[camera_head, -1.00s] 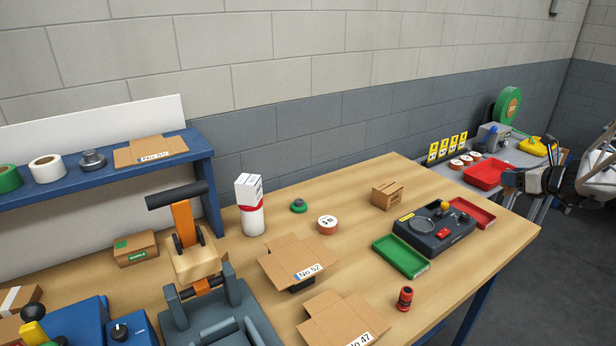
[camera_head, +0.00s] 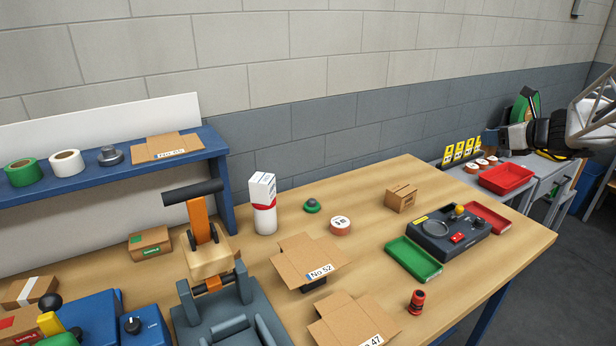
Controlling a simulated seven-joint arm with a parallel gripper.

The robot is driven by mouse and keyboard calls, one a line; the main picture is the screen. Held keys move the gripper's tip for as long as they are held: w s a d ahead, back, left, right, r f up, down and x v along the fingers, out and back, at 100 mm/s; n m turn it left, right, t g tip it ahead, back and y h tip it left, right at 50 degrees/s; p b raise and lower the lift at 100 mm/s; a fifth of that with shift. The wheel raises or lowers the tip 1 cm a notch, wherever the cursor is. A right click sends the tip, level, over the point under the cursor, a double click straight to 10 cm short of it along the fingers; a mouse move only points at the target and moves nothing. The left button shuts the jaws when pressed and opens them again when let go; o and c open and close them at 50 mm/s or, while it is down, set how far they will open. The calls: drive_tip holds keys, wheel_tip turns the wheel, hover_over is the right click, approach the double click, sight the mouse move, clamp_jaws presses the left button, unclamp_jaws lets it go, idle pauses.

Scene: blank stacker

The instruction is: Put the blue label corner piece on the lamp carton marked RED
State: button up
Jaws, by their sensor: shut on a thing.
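My gripper (camera_head: 510,141) is at the right, over the back of the side table, far from the main bench's cardboard pieces. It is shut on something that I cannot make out. A flat cardboard piece labelled No 52 (camera_head: 296,258), with a blue strip on its label, lies on the bench on a small dark support. It may be the blue label corner piece. Another, labelled No 47 (camera_head: 342,318), lies in front. No word RED is readable. A small brown carton (camera_head: 400,198) stands farther right.
A dark tool box (camera_head: 440,239) stands between a green tray (camera_head: 411,262) and a red tray (camera_head: 486,218). A red-black cylinder (camera_head: 416,302) stands near the front edge. A blue shelf (camera_head: 100,175) holds tape rolls. The bench's back right is clear.

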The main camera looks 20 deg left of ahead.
drive_tip(key=s+a+n+g+y, duration=0.2)
drive_tip(key=s+a+n, duration=0.15)
drive_tip(key=a, duration=1.15)
drive_tip(key=s+a+n+g+y, duration=0.1)
drive_tip(key=s+a+n+g, duration=0.2)
drive_tip(key=a, duration=1.1)
drive_tip(key=s+a+n+g+y, duration=0.1)
drive_tip(key=s+a+g, duration=0.1)
drive_tip(key=s+a, duration=0.7)
drive_tip(key=s+a+n+g, duration=0.25)
drive_tip(key=s+a, duration=0.45)
drive_tip(key=a, duration=0.5)
drive_tip(key=shift+m, duration=0.4)
drive_tip(key=f, duration=0.5)
drive_tip(key=shift+w+d, duration=0.1)
drive_tip(key=shift+d, duration=0.1)
drive_tip(key=shift+w, duration=0.1)
drive_tip(key=w+a, duration=0.3)
drive_tip(key=w, duration=0.1)
drive_tip(key=w+a+f, duration=0.1)
drive_tip(key=w+a, duration=0.2)
drive_tip(key=w, duration=0.1)
drive_tip(key=w+a, duration=0.3)
drive_tip(key=w, duration=0.2)
drive_tip(key=shift+a+f, duration=0.1)
drive_tip(key=shift+f, duration=0.2)
